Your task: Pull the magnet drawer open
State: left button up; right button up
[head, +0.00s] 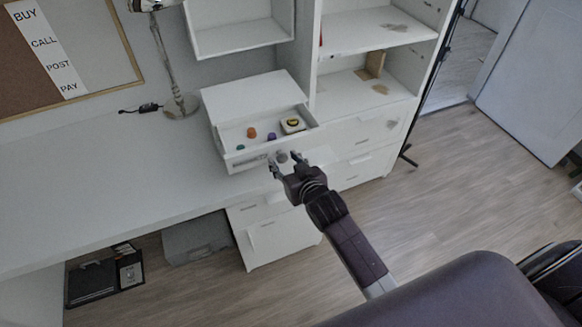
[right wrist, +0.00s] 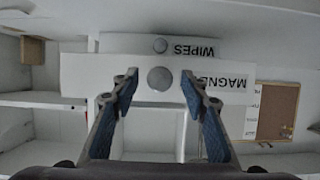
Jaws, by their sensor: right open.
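The magnet drawer (head: 233,143) stands pulled out of a small white cabinet (head: 255,92) on the desk in the head view. Several small coloured items lie inside it. In the right wrist view, which is upside down, the drawer front (right wrist: 105,72) carries a label starting "MAGNE" and a round grey knob (right wrist: 160,79). My right gripper (head: 285,163) is open in front of the drawer. Its two fingers (right wrist: 160,88) stand either side of the knob in the picture, with gaps visible; the depth between them is hard to tell. My left gripper is not in view.
A second drawer labelled WIPES (right wrist: 130,42) shows set back behind the magnet drawer in the wrist view. A metal lamp (head: 181,106) stands left of the cabinet. Open shelves (head: 365,95) rise to the right. The desk top (head: 110,180) is mostly clear.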

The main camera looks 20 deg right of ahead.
jog(key=v, duration=1.1)
jog(key=shift+s, duration=0.25)
jog(key=shift+d+r, duration=0.1)
jog(key=shift+r, duration=0.05)
jog(key=s+f+g, duration=0.2)
jog(key=s+f, duration=0.2)
jog(key=f, duration=0.8)
jog(key=s+f+n+g, duration=0.1)
jog(key=s+f+g, duration=0.3)
jog(key=f, duration=0.7)
jog(key=s+f+g, duration=0.1)
jog(key=s+f, duration=0.4)
jog(key=f, duration=0.7)
jog(key=s+d+f+g, duration=0.1)
jog(key=s+f+g, duration=0.1)
jog(key=s+f, duration=0.3)
jog(key=s+d+f+g, duration=0.1)
jog(key=s+f, duration=0.5)
jog(key=s, duration=0.8)
jog(key=s+d+f+n+g, duration=0.1)
jog(key=s+f, duration=0.4)
jog(key=s, duration=0.5)
jog(key=shift+f+g, duration=0.3)
jog(key=shift+g, duration=0.5)
